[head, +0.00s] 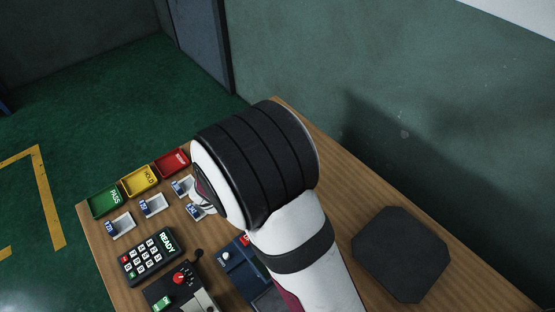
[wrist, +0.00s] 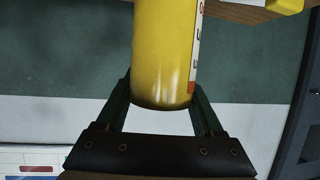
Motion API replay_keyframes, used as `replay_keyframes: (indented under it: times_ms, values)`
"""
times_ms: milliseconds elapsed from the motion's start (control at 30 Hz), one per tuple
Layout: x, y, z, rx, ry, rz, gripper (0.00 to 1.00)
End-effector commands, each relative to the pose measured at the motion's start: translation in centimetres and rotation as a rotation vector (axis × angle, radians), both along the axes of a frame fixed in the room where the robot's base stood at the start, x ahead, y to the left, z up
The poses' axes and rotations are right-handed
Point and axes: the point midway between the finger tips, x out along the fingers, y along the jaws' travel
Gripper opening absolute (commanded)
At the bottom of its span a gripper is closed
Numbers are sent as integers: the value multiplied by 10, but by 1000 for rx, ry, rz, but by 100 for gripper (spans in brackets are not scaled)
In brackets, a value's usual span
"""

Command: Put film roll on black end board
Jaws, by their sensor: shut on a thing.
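The film roll (wrist: 163,55) is a yellow cylinder with a white label strip carrying red and dark marks. It shows in the wrist view, its rounded lower end between the two dark green fingers of my gripper (wrist: 160,92), which is shut on it. Its upper part runs out of the picture. In the head view my own arm hides the gripper and the roll. A black octagonal board (head: 402,254), which looks like the black end board, lies flat at the right of the wooden table, with nothing on it.
On the table (head: 340,190) stand green (head: 105,201), yellow (head: 139,181) and red (head: 171,162) trays, small white holders (head: 120,225), a READY keypad (head: 150,256), a red-knob control box (head: 181,288) and a blue device (head: 240,264). A green wall (head: 420,110) borders the back.

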Motion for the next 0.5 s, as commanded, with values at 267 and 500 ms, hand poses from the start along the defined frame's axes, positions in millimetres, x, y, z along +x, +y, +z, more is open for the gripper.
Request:
replay_keyframes:
  times_ms: [267, 500]
  values:
    - [-2, -27, 5, 2, 0, -51, 2]
    - [-23, -129, 13, 8, -1, -329, 2]
